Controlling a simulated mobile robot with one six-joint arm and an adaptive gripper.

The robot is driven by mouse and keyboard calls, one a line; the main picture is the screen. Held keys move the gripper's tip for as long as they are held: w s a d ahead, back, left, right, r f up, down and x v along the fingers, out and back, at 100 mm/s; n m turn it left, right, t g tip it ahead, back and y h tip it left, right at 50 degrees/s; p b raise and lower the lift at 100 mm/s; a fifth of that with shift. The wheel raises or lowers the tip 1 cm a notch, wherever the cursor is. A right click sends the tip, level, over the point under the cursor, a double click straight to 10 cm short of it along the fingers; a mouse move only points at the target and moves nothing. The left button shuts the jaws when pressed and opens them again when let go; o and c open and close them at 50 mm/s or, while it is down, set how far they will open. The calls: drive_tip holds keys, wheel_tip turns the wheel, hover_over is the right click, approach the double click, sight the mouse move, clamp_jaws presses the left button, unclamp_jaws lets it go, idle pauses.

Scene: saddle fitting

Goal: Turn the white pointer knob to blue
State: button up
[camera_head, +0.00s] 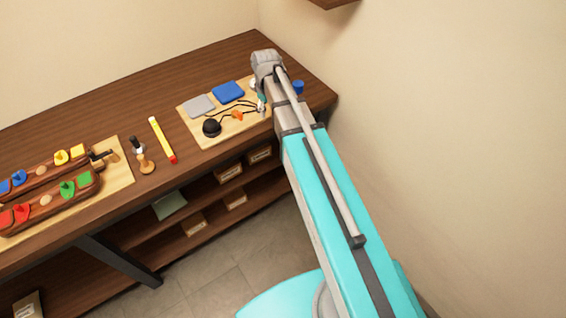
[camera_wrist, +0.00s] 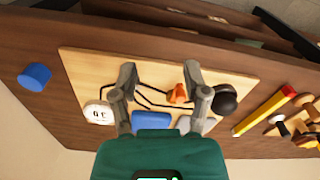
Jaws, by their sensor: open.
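A round white piece with dark marks (camera_wrist: 98,115), perhaps the white pointer knob, sits at the left of the light wooden board (camera_wrist: 80,70) in the wrist view. Its pointer direction is unclear. In the head view it is mostly hidden behind my arm. A blue pad (camera_head: 228,91) lies on the board, and part of it shows between my fingers in the wrist view (camera_wrist: 150,121). My gripper (camera_wrist: 160,72) is open and empty above the board, right of the white piece. In the head view it (camera_head: 262,104) is over the board's right part.
The board also bears a grey pad (camera_head: 199,105), a black dome (camera_head: 211,127), an orange piece (camera_head: 237,115) and black curved lines. A blue cylinder (camera_head: 298,87) stands to the right. A yellow-red bar (camera_head: 161,138) and wooden trays of coloured pieces (camera_head: 43,206) are to the left.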

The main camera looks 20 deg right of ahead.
drive_tip(key=s+f+m+b, duration=0.3)
drive_tip(key=s, duration=0.5)
drive_tip(key=s+f+m+b, duration=0.3)
drive_tip(key=s, duration=0.6)
drive_tip(key=shift+f, duration=0.15)
drive_tip(key=shift+s, duration=0.15)
